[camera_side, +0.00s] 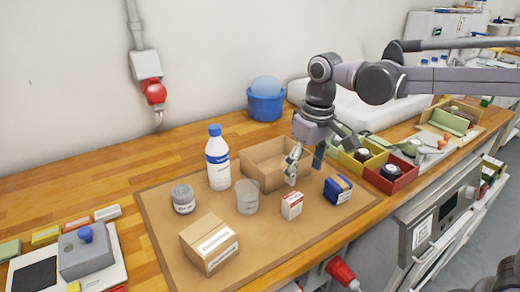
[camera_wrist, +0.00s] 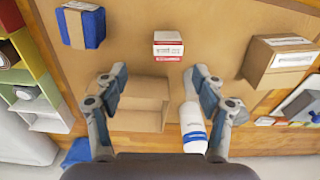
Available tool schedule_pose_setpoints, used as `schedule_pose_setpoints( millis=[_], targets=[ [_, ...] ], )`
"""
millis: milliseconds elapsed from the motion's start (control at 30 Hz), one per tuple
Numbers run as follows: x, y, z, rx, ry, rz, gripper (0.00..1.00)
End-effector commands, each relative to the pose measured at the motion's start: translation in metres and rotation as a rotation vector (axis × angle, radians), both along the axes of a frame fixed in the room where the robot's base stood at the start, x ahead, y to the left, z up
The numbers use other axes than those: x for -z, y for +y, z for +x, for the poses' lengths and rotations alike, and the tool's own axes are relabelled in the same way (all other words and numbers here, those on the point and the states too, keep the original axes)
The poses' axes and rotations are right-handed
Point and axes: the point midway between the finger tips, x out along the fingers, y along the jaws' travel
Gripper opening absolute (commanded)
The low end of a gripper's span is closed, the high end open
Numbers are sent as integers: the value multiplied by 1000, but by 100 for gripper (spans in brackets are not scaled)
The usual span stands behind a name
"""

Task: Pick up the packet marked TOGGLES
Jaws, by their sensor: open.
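A small white and red packet (camera_side: 291,205) stands on the brown mat; it also shows in the wrist view (camera_wrist: 168,46), centred beyond my fingertips. A blue box with a white and brown top (camera_side: 337,190) stands to its right in the side view and at upper left in the wrist view (camera_wrist: 82,26). Their lettering is too small to read, so I cannot tell which is marked TOGGLES. My gripper (camera_side: 305,166) is open and empty, above the mat near the white and red packet; both fingers (camera_wrist: 160,74) show apart in the wrist view.
An open cardboard box (camera_side: 247,166) sits behind the packet, with a white-blue bottle (camera_side: 218,172), a translucent cup (camera_side: 247,204) and a grey jar (camera_side: 183,203) to the left. A labelled carton (camera_side: 204,257) stands front left. Coloured bins (camera_side: 397,183) stand at right.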

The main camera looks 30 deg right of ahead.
Motion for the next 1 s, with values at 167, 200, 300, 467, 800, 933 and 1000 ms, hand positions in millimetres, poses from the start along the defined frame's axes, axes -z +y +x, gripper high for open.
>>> schedule_pose_setpoints(
  millis=[167,200,300,467,800,933,1000],
  targets=[
    [5,17,15,-14,71,-17,70],
    [5,19,16,-16,77,-19,70],
    [10,22,18,-18,88,-21,70],
    [30,21,17,-17,89,-21,70],
    [62,21,17,-17,87,-21,70],
    [71,19,16,-16,87,-21,70],
    [79,18,15,-16,87,-21,70]
  ],
)
